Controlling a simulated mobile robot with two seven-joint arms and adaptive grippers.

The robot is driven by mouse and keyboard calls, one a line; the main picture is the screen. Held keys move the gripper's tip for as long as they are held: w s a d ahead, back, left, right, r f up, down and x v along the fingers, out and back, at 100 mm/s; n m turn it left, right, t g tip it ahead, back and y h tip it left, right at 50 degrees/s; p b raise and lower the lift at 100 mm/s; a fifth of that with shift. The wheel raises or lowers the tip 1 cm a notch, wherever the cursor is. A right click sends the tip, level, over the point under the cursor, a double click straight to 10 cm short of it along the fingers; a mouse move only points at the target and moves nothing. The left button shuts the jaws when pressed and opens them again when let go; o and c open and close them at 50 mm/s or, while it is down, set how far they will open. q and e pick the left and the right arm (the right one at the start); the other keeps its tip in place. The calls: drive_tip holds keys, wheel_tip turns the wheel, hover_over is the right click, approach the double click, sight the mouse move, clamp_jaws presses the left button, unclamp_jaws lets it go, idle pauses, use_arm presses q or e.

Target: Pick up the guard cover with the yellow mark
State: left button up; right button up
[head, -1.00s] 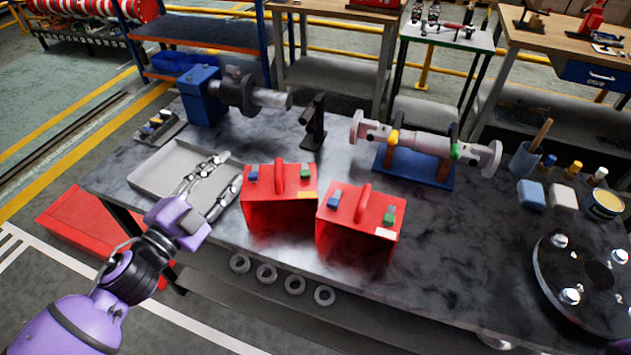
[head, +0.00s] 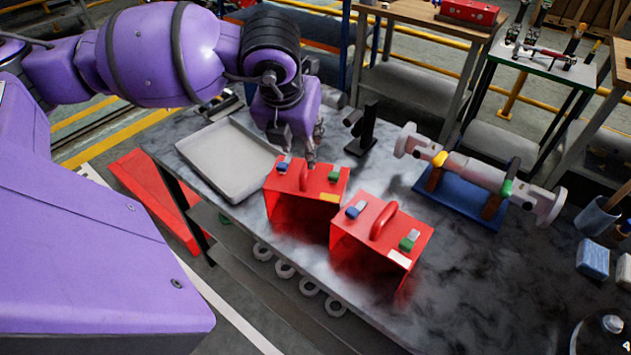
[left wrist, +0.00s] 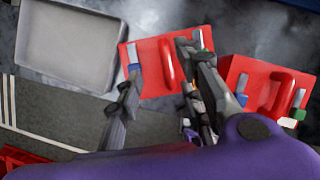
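The guard cover with the yellow mark (head: 329,198) is the left of two red box-like covers on the dark bench. It has a red arched handle (head: 304,176), with a blue clip and a green clip on top. My right gripper is not in view.
A similar red cover with a white mark (head: 399,258) stands close on the right. An empty grey tray (head: 222,180) lies to the left. A black upright stand (head: 367,130) and a pale shaft on a blue cradle (head: 458,198) are behind.

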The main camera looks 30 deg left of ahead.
sight(301, 181)
use_arm(q)
drive_tip(key=x, duration=0.6)
drive_tip(key=shift+w+d+f+p, duration=0.3)
clamp_jaws()
drive_tip(key=shift+r, duration=0.1)
